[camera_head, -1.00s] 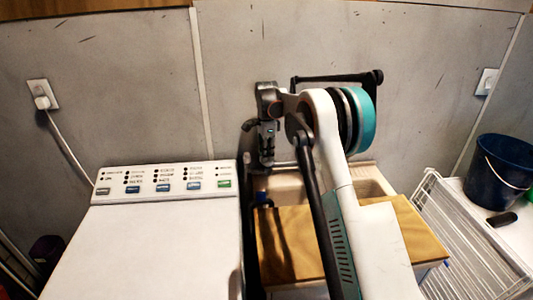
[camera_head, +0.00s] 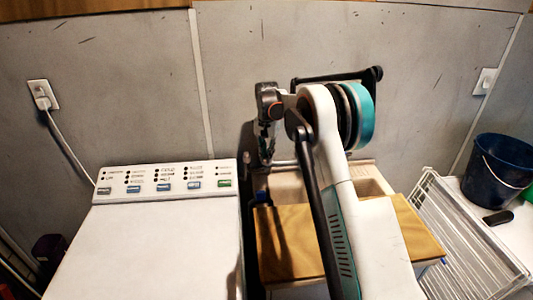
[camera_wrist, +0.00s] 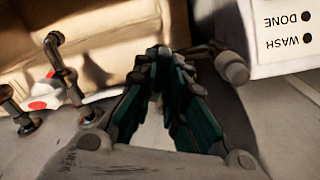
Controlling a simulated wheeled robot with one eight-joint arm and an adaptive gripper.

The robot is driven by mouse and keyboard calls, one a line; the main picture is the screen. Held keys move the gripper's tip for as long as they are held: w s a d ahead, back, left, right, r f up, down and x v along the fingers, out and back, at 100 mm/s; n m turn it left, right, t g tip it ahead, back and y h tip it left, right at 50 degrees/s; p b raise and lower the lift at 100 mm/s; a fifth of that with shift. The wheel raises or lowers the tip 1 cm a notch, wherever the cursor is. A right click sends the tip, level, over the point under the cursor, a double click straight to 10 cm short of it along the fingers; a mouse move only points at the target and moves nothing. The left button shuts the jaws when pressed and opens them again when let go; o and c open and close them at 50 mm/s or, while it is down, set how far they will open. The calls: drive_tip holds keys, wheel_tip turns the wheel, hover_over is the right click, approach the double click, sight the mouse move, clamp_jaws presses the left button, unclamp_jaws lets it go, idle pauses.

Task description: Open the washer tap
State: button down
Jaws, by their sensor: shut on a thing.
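The washer tap (camera_wrist: 232,68) shows in the wrist view as a dark pipe with a rounded pale end, right of my fingertips. My gripper (camera_wrist: 163,58) has its teal-and-grey fingers drawn together at the tips, closed on a part of this tap. The gripped part is mostly hidden between the fingers. In the head view my gripper (camera_head: 265,155) points down at the back left of the sink, beside the washer, and the tap cannot be made out there. The white washer (camera_head: 150,245) stands to the left with its button panel (camera_head: 165,180).
The sink (camera_head: 370,182) has a wooden board (camera_head: 285,250) across its front. In the wrist view, other pipe fittings (camera_wrist: 62,72) stand at left near a red-and-white piece (camera_wrist: 42,92). A wire rack (camera_head: 460,240) and a dark blue bucket (camera_head: 497,170) are at right. The wall is close behind.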

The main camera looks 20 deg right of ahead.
drive_tip(key=n, duration=0.4)
drive_tip(key=shift+s+d+f+n, duration=0.1)
drive_tip(key=shift+n, duration=0.6)
drive_tip(key=c, duration=1.6)
unclamp_jaws()
drive_tip(key=shift+c, duration=0.2)
wheel_tip(320, 180, up, 12)
